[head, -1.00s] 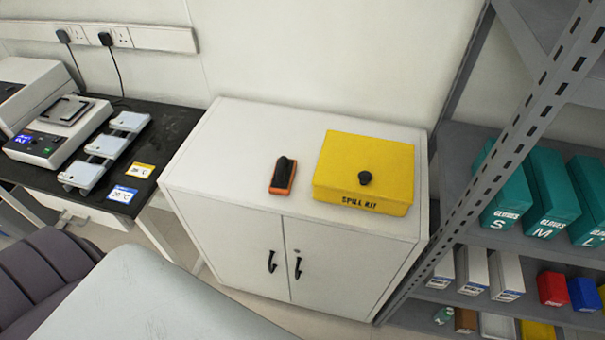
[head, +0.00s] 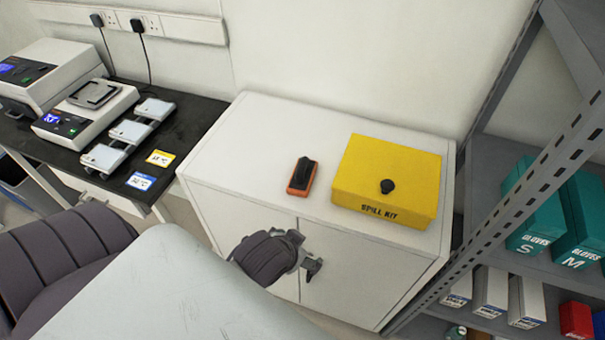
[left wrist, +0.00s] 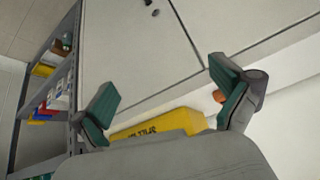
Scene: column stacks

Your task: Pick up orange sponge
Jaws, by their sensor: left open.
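The orange sponge (head: 302,176), an orange block with a black top, lies on the white cabinet's top, left of the yellow spill kit box. My left gripper (head: 314,266) is in front of the cabinet doors, below the top edge and apart from the sponge. In the left wrist view my left gripper (left wrist: 165,78) has its two green-padded fingers spread, with nothing between them. A small orange patch, likely the sponge (left wrist: 219,96), shows beside the right-hand finger, mostly hidden. My right gripper is in neither view.
The white cabinet (head: 250,150) has free room on its top left. The yellow spill kit box (head: 388,180) stands close right of the sponge. A grey metal shelf (head: 490,170) with glove boxes is at the right.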

